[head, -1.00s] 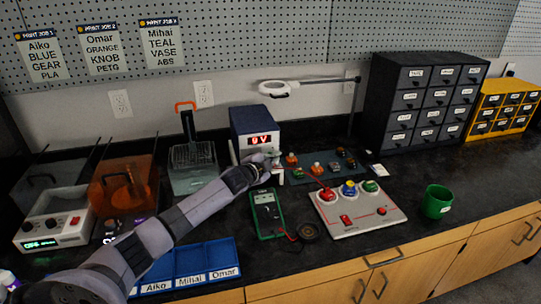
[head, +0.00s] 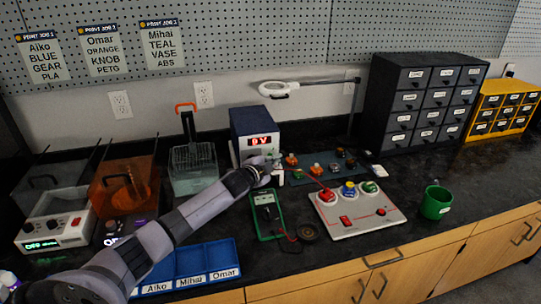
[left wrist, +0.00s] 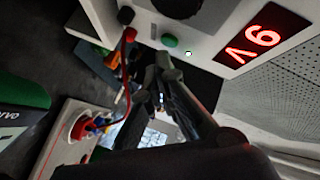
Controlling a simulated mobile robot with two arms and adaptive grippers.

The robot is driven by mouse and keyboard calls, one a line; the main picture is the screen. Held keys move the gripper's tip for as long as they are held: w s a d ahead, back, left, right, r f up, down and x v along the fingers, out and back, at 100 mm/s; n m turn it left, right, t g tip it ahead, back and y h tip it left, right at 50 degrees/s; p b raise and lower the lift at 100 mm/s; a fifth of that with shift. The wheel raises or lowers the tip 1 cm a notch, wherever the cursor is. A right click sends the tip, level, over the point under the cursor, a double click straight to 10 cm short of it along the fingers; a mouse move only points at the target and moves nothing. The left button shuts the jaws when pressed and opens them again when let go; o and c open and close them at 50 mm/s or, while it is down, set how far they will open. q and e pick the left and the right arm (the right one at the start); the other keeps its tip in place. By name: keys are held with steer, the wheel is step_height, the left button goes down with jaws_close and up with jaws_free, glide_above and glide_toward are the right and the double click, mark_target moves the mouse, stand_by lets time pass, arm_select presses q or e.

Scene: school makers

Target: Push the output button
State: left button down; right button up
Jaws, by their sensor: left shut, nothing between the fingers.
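The power supply (head: 254,126) is a blue box with a pale front and a red display (head: 262,140) that appears to read 9 V; the display also shows in the left wrist view (left wrist: 262,37), turned over. My left gripper (head: 272,164) is at the lower front of the supply. In the left wrist view its closed fingers (left wrist: 163,62) point at the green button, just below it; I cannot tell if they touch. The button is hidden in the head view.
A green multimeter (head: 267,215) lies in front of the supply. A white panel with coloured terminals (head: 357,222) and a green cup (head: 436,203) are to the right. A red lead (left wrist: 127,65) runs close to the fingers. A blue tray (head: 190,283) lies at the front left.

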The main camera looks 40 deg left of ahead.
arm_select(q)
steer(key=shift+s+d, duration=0.15)
steer(key=shift+s+d+p, duration=1.25)
steer(key=shift+s+d, duration=0.7)
steer(key=shift+d, duration=0.3)
stand_by(0.5)
stand_by(0.4)
